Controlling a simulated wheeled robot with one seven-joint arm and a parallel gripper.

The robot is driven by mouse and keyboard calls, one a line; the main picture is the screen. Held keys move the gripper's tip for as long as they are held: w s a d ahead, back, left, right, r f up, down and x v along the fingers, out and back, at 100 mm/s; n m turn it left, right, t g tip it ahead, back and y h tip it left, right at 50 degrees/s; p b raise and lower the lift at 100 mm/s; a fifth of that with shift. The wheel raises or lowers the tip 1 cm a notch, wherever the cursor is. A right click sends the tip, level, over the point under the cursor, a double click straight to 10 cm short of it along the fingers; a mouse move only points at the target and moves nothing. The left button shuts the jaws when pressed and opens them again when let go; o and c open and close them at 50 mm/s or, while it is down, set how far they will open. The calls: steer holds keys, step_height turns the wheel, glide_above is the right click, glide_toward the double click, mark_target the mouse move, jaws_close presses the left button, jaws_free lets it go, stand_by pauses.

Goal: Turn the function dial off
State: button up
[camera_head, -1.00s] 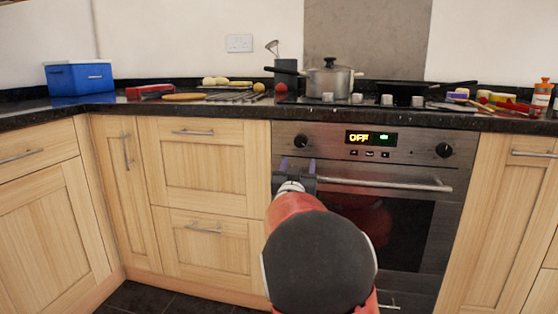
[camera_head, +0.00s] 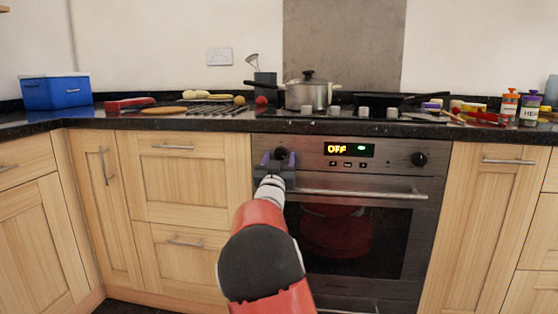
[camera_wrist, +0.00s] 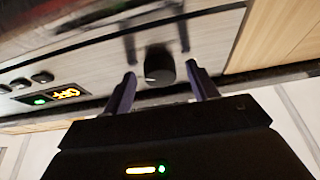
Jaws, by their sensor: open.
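The oven (camera_head: 390,190) has a black dial at each end of its control panel. The left dial (camera_head: 281,154) sits between the two purple fingers of my gripper (camera_head: 279,160). In the wrist view a round dark dial (camera_wrist: 159,64) lies between the spread fingertips (camera_wrist: 161,76), with gaps on both sides. My gripper is open and holds nothing. The right dial (camera_head: 419,159) is apart from it. The display (camera_head: 348,150) reads OFF beside a green light. Neither dial's pointer mark can be made out, nor which dial sets the function.
The oven's handle bar (camera_head: 370,193) runs just below my gripper. Above is the black worktop (camera_head: 180,123), with a pot (camera_head: 308,94), a blue box (camera_head: 56,92) and several utensils and jars. Wooden cupboards flank the oven.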

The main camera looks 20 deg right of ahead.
steer(key=shift+c, duration=0.2)
steer(key=c, duration=0.9)
steer(key=shift+c, duration=0.2)
